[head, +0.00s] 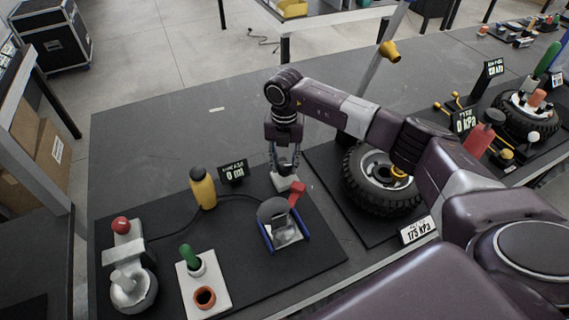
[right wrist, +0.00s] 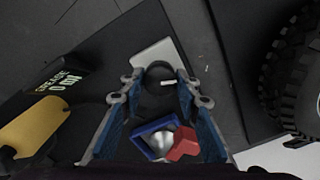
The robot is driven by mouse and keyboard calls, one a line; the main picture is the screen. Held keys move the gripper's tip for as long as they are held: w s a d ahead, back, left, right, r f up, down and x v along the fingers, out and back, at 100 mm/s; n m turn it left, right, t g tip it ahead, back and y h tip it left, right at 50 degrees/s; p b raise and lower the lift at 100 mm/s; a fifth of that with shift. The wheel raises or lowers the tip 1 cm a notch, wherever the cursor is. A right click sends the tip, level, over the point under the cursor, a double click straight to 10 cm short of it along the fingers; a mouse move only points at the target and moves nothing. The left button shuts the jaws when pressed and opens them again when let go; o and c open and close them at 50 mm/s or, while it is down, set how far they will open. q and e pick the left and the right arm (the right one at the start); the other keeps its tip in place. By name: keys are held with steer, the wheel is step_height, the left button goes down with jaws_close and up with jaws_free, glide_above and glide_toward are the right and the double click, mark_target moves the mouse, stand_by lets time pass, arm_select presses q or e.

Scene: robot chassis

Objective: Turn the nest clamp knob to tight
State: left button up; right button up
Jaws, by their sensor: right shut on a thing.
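My right gripper (head: 285,170) reaches down to a small pale plate (head: 281,184) at the back of the black mat. In the right wrist view the gripper (right wrist: 160,87) has its blue fingers on both sides of a dark round knob (right wrist: 159,72) with a white mark. I take this to be the nest clamp knob; the gripper is shut on it. The knob stands at the pale plate (right wrist: 152,52). In the head view the fingers mostly hide the knob. My left gripper is not in view.
Close in front is a blue-framed nest (head: 268,242) with a red block (head: 297,193). A yellow bottle (head: 202,188) and a "0 ml" display (head: 233,172) stand to the left. A tyre (head: 370,198) stands to the right, under my right arm.

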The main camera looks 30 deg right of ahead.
mark_target(284, 165)
steer(key=shift+w+r+m, duration=0.1)
steer(key=shift+m, duration=0.9)
steer(key=o, duration=1.1)
steer(key=shift+o, duration=0.2)
step_height(284, 165, up, 12)
